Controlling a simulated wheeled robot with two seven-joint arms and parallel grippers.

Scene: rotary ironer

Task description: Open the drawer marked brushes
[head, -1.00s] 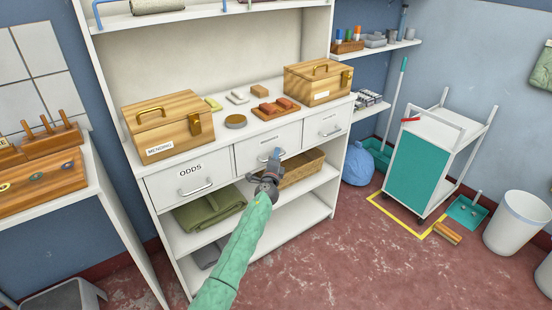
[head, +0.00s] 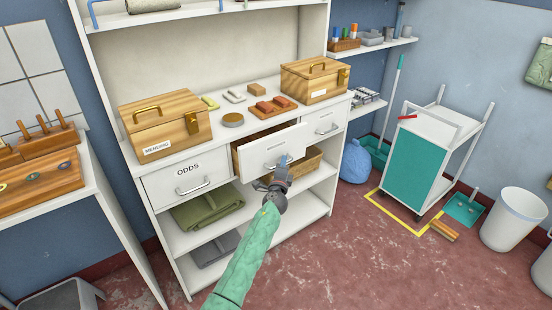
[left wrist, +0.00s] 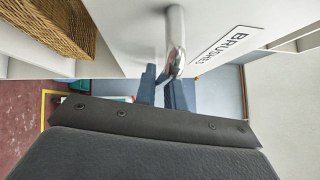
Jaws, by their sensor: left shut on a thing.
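The middle drawer (head: 262,153) of the white cabinet is pulled partway out, and its inside shows behind the front. In the left wrist view its front carries a label (left wrist: 231,46) reading BRUSHES. My left gripper (head: 284,161) is at this drawer's front, shut on its bar handle. The handle (left wrist: 176,38) shows in the left wrist view, with the blue fingers (left wrist: 165,92) around it. The gripper hides part of the handle in the head view. My right gripper is not in view.
The ODDS drawer (head: 190,182) at left and the right drawer (head: 324,124) are shut. A wicker basket (head: 306,161) sits on the shelf below. Wooden boxes, one marked MENDING (head: 165,125), stand on the cabinet top. A trolley (head: 418,160) stands at right; the red floor in front is mostly clear.

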